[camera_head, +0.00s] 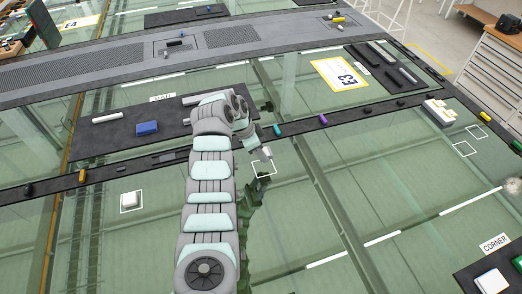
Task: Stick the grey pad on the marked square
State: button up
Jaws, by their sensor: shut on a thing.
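My gripper (265,154) is at the end of my arm, near the middle of the view, pointing down over the glass. It is shut on the grey pad, which is mostly hidden and too small here to make out clearly. A white-outlined marked square (265,176) lies on the glass right beneath and around the gripper tip. Whether the pad touches the glass I cannot tell. Another marked square (122,207) at the left has a whitish pad (130,198) within it. Two more outlined squares, one (464,149) and another (477,131), lie empty at the right.
A dark mat (115,138) with a blue block (147,128) lies behind my arm at left. Several whitish pads (440,112) are piled at the right. A dark rail (350,115) with small coloured pieces crosses behind the gripper.

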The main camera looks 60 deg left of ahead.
aim_at(264, 167)
jog(key=shift+s+f+b, duration=0.1)
jog(key=shift+f+b, duration=0.05)
jog(key=shift+b, duration=0.35)
jog(key=shift+f+b, duration=0.15)
jog(key=shift+b, duration=0.15)
jog(key=shift+f+b, duration=1.4)
jog(key=shift+f, duration=0.1)
jog(key=shift+f+b, duration=1)
jog(key=shift+f, duration=0.15)
jog(key=shift+f, duration=0.1)
jog(key=shift+f+b, duration=0.45)
jog(key=shift+b, duration=0.2)
